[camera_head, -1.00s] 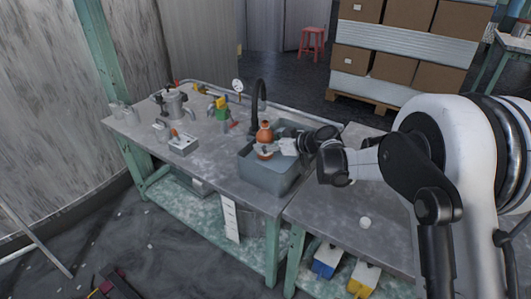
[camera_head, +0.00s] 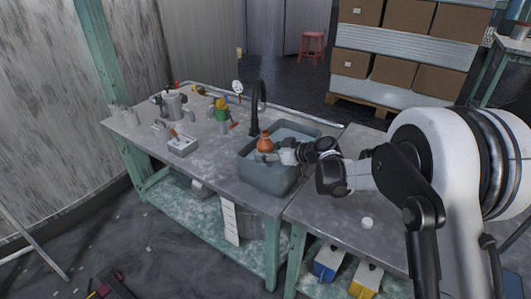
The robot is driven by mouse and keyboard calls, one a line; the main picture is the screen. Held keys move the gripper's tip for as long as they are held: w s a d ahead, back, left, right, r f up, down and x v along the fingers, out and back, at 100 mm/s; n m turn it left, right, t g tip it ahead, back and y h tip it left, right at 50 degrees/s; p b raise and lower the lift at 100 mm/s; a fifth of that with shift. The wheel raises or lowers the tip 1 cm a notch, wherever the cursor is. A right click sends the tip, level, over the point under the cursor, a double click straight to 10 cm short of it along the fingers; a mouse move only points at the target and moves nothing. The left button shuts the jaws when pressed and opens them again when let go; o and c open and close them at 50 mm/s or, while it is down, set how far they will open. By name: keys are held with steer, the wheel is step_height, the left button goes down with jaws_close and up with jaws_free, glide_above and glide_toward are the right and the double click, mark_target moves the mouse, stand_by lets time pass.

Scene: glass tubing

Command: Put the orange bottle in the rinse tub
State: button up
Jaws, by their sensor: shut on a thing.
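The orange bottle (camera_head: 265,143) is upright with its narrow neck up, inside the outline of the grey rinse tub (camera_head: 262,178). The tub sits at the right end of the left bench, beside the black tap. My gripper (camera_head: 271,156) reaches in from the right over the tub and is shut on the bottle. The bottle's lower part is partly hidden by the gripper and the tub's near rim, so I cannot tell whether it touches the tub's bottom.
The black tap (camera_head: 256,95) curves up behind the tub. A metal pot (camera_head: 174,104), a small grey box (camera_head: 182,145) and a green and yellow item (camera_head: 221,113) stand left on the bench (camera_head: 210,165). A small white ball (camera_head: 367,222) lies on the right bench.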

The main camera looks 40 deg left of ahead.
steer(key=shift+s+d+f, duration=0.1)
steer(key=shift+f, duration=0.25)
steer(key=o, duration=1.3)
steer(key=shift+f, duration=0.1)
steer(key=shift+c, duration=0.2)
steer(key=shift+r+p, duration=0.4)
steer(key=shift+p, duration=0.05)
steer(key=p+v, duration=0.3)
steer(key=v, duration=0.9)
steer(key=shift+r, duration=0.25)
